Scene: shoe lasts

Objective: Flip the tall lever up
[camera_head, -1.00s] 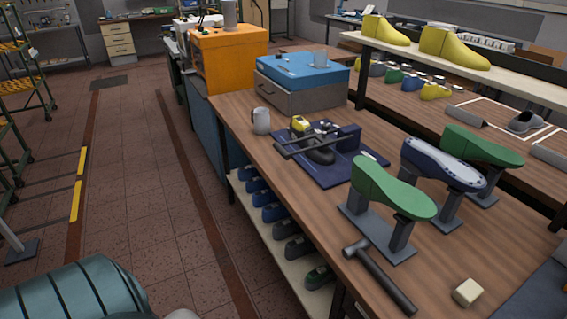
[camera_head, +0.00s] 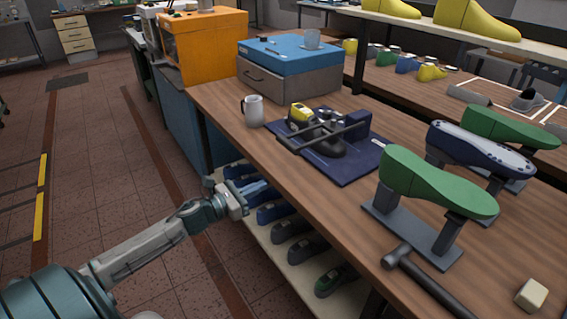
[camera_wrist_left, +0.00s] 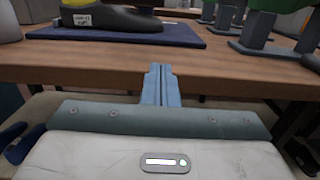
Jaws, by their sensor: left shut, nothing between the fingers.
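A dark blue base plate (camera_head: 345,172) lies on the wooden bench and carries a clamp fixture with a black and yellow shoe last (camera_head: 300,117). A long dark grey lever bar (camera_head: 305,137) crosses over the last and lies nearly level. Which part is the tall lever is not clear. My left gripper (camera_head: 265,187) is shut and empty, in front of the bench's left edge and apart from the fixture. In the left wrist view its fingers (camera_wrist_left: 160,82) point at the bench edge, with the plate (camera_wrist_left: 150,32) beyond. My right gripper is not in view.
A grey mug (camera_head: 253,110) stands left of the plate. A green last on a stand (camera_head: 435,183) and a hammer (camera_head: 425,280) are to the right. A blue-topped box (camera_head: 290,65) is behind. A shelf of shoes (camera_head: 290,232) is under the bench.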

